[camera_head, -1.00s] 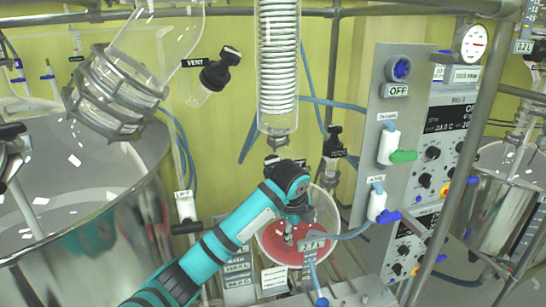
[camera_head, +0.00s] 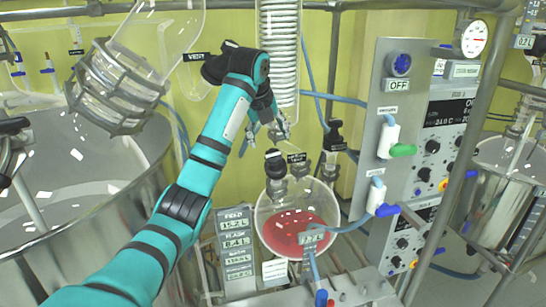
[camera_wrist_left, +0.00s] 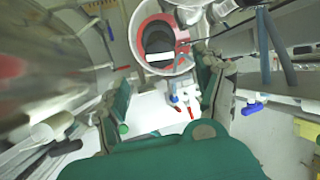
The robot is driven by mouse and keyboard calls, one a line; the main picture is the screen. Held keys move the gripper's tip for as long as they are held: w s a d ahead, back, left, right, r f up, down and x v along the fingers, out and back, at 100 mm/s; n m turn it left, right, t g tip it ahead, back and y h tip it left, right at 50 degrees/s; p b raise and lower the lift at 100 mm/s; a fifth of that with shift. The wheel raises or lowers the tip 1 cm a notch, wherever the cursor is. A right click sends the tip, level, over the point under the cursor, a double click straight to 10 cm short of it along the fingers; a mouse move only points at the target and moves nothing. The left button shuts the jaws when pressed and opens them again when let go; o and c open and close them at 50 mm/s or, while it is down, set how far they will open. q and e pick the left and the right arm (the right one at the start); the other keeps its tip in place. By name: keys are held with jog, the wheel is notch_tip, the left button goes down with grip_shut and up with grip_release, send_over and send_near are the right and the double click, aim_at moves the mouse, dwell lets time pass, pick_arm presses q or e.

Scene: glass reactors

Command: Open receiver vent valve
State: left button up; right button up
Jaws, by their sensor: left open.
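The receiver (camera_head: 296,238) is a round glass vessel holding red liquid, below the coiled condenser (camera_head: 278,60). It also shows at the top of the left wrist view (camera_wrist_left: 163,65). Another black-capped valve (camera_head: 333,137) stands to the right. My left gripper (camera_head: 281,132) is above the receiver, beside the condenser's lower end and apart from both valves. In the left wrist view its fingers (camera_wrist_left: 167,85) are spread with nothing between them. My right gripper is not seen.
A control panel (camera_head: 398,140) with green- and blue-handled valves stands right of the receiver. A large steel vessel (camera_head: 90,220) fills the left. A metal pole (camera_head: 465,150) crosses the right. Blue hoses (camera_head: 335,101) run behind the condenser.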

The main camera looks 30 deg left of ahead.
aim_at(272, 154)
pick_arm(q)
jog(key=p+x, duration=0.3)
jog(key=x, duration=0.5)
jog(key=shift+w+a+f, duration=0.15)
jog(key=shift+f, duration=0.05)
jog(key=shift+w+f, duration=0.1)
jog(key=shift+f, duration=0.2)
jog(key=shift+c, duration=0.4)
jog(key=c, duration=1.1)
jog(key=shift+n, duration=0.3)
